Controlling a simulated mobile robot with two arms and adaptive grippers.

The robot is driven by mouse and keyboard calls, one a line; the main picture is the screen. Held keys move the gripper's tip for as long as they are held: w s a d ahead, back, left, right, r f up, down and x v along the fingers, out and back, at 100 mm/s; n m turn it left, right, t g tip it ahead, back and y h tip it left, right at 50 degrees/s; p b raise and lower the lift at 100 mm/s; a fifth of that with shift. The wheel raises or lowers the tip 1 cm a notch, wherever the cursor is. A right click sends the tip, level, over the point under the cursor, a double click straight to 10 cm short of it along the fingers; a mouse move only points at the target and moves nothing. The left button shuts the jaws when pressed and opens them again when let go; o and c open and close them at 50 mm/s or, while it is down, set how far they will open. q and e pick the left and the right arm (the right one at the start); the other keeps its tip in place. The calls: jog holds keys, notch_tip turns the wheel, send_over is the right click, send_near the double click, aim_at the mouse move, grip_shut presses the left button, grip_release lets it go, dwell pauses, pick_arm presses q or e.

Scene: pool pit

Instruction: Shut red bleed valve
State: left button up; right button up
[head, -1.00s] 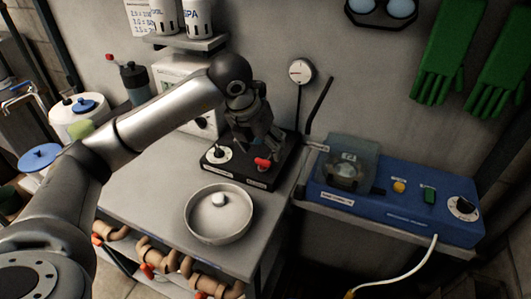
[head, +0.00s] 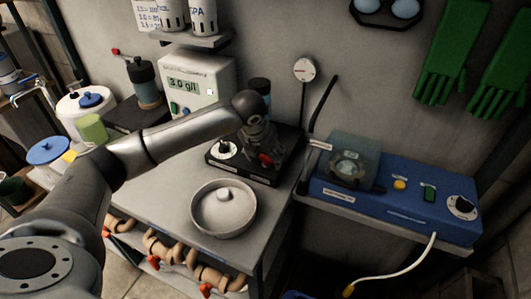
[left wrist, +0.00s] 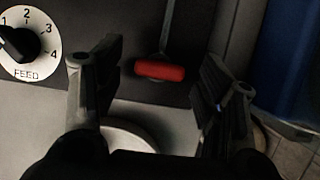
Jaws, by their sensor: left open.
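The red bleed valve handle (head: 266,158) sits at the right part of a black panel (head: 240,170) on the grey bench. In the left wrist view the red handle (left wrist: 160,70) is a short rounded bar on a thin metal lever. My left gripper (head: 262,143) is over the panel, right at the handle, and partly hides the valve behind it. In the left wrist view its two fingers are open, one on each side of the handle, with visible gaps on both sides. The white feed dial (left wrist: 30,42) is left of the fingers. My right gripper is not in view.
A round grey bowl (head: 222,222) stands on the bench in front of the panel. A blue device (head: 410,205) with a clear cover is at right. A grey box with a display (head: 195,90) stands behind my left arm. A black upright lever (head: 323,103) rises right of the panel.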

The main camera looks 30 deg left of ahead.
pick_arm(q)
jog(key=c, duration=1)
